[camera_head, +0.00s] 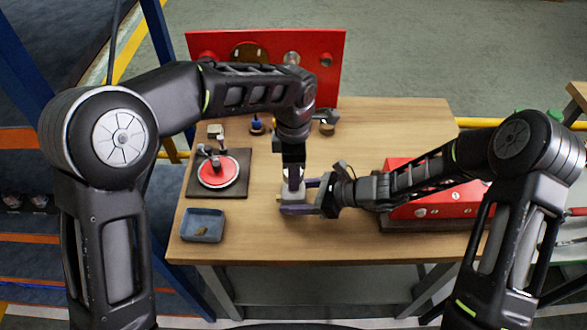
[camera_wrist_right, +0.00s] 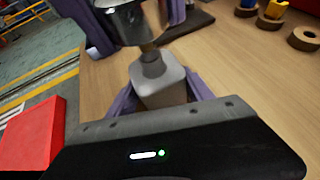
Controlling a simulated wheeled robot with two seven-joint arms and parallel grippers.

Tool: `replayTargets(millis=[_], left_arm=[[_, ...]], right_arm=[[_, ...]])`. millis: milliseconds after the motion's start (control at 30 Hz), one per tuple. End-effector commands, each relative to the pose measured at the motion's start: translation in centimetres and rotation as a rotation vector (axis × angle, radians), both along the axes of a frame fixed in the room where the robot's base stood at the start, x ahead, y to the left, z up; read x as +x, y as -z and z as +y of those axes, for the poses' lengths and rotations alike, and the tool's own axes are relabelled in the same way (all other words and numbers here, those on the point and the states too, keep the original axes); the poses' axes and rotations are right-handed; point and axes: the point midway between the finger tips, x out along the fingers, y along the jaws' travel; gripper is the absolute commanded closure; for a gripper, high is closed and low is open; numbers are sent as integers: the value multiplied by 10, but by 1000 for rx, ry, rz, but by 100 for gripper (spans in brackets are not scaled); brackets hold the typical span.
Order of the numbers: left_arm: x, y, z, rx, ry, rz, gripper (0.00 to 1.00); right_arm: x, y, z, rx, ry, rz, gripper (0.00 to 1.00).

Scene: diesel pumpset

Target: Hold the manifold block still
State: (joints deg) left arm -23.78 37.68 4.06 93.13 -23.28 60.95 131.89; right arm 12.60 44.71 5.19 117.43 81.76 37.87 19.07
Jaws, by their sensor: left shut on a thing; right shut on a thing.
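The manifold block (camera_head: 291,198) is a small light grey block near the front middle of the wooden table. In the right wrist view the block (camera_wrist_right: 160,84) stands between the purple fingers of my right gripper (camera_wrist_right: 162,90), which is shut on it. My right gripper (camera_head: 300,197) reaches it from the right. My left gripper (camera_head: 293,180) points down directly above the block. It is shut on a grey metal fitting (camera_wrist_right: 128,20), whose narrow lower end meets the block's raised top. Whether the fitting is seated in the block I cannot tell.
A blue tray (camera_head: 202,226) and a dark plate with a red disc (camera_head: 218,173) lie at left. A red box (camera_head: 432,204) stands at right, under my right forearm. A red panel (camera_head: 328,62) stands at the back. Small round parts (camera_wrist_right: 303,38) sit towards the back.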

Motion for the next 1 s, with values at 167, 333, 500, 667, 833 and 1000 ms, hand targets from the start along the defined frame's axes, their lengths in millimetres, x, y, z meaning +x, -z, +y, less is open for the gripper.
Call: replayTargets(millis=[167,333,500,667,833,1000], left_arm=[[0,4,0,0,1,1,100],[0,8,0,0,0,0,100],[0,11,0,0,0,0,100],[0,15,0,0,0,0,100],[0,17,0,0,0,0,100],[0,17,0,0,1,0,100]], right_arm=[[-1,1,0,-1,-2,1,100],[-1,1,0,-1,-2,1,100],[-1,1,0,-1,-2,1,100],[-1,1,0,-1,-2,1,100],[-1,1,0,-1,-2,1,100],[-1,1,0,-1,-2,1,100]])
